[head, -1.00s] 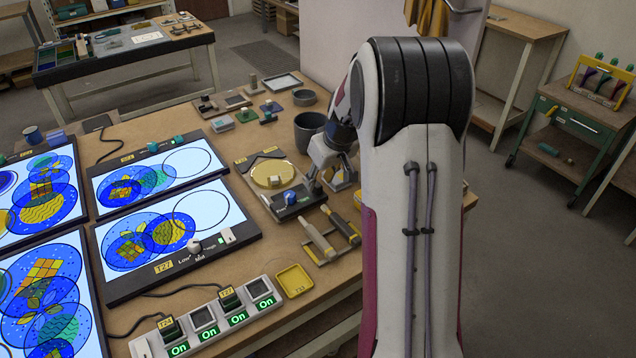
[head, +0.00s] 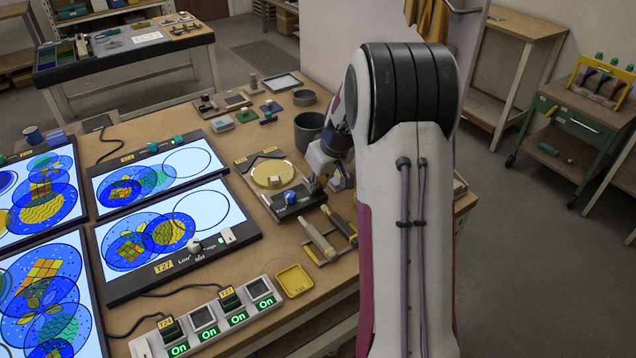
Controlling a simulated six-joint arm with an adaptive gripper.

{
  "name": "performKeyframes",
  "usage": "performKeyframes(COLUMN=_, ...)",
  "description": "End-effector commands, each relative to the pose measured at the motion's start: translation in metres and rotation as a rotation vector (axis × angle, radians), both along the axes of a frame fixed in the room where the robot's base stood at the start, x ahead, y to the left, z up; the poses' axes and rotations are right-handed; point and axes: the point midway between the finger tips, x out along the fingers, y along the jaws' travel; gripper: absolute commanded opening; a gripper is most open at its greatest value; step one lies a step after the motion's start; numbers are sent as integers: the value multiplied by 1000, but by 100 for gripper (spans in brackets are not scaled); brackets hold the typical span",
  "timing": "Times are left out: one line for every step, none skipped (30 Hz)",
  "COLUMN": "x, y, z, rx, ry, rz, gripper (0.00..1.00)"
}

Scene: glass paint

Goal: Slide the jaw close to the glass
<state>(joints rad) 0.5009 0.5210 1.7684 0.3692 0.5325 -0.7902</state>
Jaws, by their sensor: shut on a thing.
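A round yellow glass (head: 272,174) lies flat on a fixture plate (head: 246,165) at the right part of the table. A black angled stop stands at its far side. The exact contact is small and partly hidden by the fingers.
Two handled tools (head: 318,238) lie just in front of the fixture. A dark cup (head: 308,128) stands close behind my gripper. A yellow tray (head: 294,280) and a switch strip (head: 212,320) lie nearer. Lit panels (head: 165,235) fill the left.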

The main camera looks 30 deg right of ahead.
Motion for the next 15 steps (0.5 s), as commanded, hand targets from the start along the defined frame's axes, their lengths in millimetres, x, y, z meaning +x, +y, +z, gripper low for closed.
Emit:
performKeyframes(x=1, y=0, z=0, rx=0, ry=0, rz=0, gripper=0)
performKeyframes(x=2, y=0, z=0, rx=0, ry=0, rz=0, gripper=0)
performKeyframes(x=4, y=0, z=0, rx=1, ry=0, rz=0, gripper=0)
performKeyframes(x=5, y=0, z=-1, rx=1, ry=1, rz=0, gripper=0)
performKeyframes(x=7, y=0, z=-1, rx=2, ry=1, rz=1, gripper=0)
performKeyframes(x=11, y=0, z=-1, rx=1, ry=1, rz=2, gripper=0)
performKeyframes(x=13, y=0, z=0, rx=1, ry=0, rz=3, gripper=0)
performKeyframes(x=16, y=0, z=0, rx=0, ry=1, rz=2, gripper=0)
performKeyframes(x=19, y=0, z=0, rx=1, ry=0, rz=1, gripper=0)
performKeyframes(x=22, y=0, z=0, rx=1, ry=0, rz=1, gripper=0)
performKeyframes(x=24, y=0, z=-1, rx=1, ry=1, rz=1, gripper=0)
performKeyframes(x=26, y=0, z=-1, rx=1, ry=1, rz=1, gripper=0)
performKeyframes(x=28, y=0, z=-1, rx=1, ry=1, rz=1, gripper=0)
performKeyframes(x=29, y=0, z=-1, rx=1, ry=0, rz=0, gripper=0)
performKeyframes(x=30, y=0, z=0, rx=1, ry=1, rz=0, gripper=0)
